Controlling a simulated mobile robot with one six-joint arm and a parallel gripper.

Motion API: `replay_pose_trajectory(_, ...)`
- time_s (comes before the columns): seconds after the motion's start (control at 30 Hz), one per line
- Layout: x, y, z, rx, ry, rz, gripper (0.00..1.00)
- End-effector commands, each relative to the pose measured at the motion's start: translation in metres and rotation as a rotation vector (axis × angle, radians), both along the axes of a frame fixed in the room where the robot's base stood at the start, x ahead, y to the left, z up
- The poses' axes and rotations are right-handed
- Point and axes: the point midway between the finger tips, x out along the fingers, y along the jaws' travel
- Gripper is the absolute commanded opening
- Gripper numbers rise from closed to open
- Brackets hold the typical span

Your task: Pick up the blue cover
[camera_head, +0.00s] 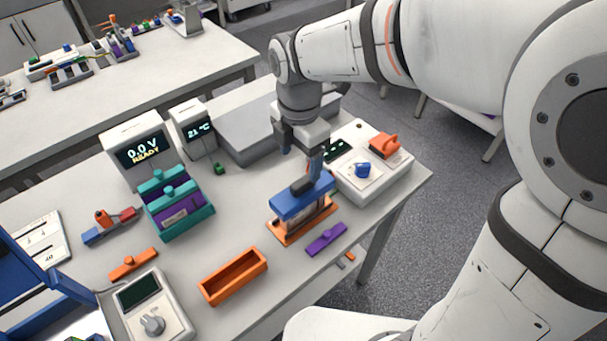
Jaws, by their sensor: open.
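The blue cover (290,207) is a flat blue piece with a dark raised part on top. It sits level on a holder with an orange base (284,238) near the right part of the bench. My gripper (312,177) is open and points down at the cover's right half, close to the dark raised part. Whether the fingers touch the cover cannot be told from this angle. The arm comes in from the upper right, and the gripper hides a part of the cover's far edge.
A purple bar (327,239) lies just right of the holder. An empty orange tray (233,276) stands to the left front. A white unit (386,181) with a blue knob stands behind right.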

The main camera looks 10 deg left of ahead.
Motion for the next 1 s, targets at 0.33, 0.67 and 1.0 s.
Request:
replay_pose_trajectory(0.33, -0.002, -0.003, -0.038, -0.003, 0.005, 0.014, 0.73)
replay_pose_trajectory(0.67, -0.003, -0.006, -0.076, -0.002, 0.003, 0.013, 0.73)
replay_pose_trajectory(1.0, -0.003, -0.005, -0.077, -0.002, 0.001, 0.014, 0.62)
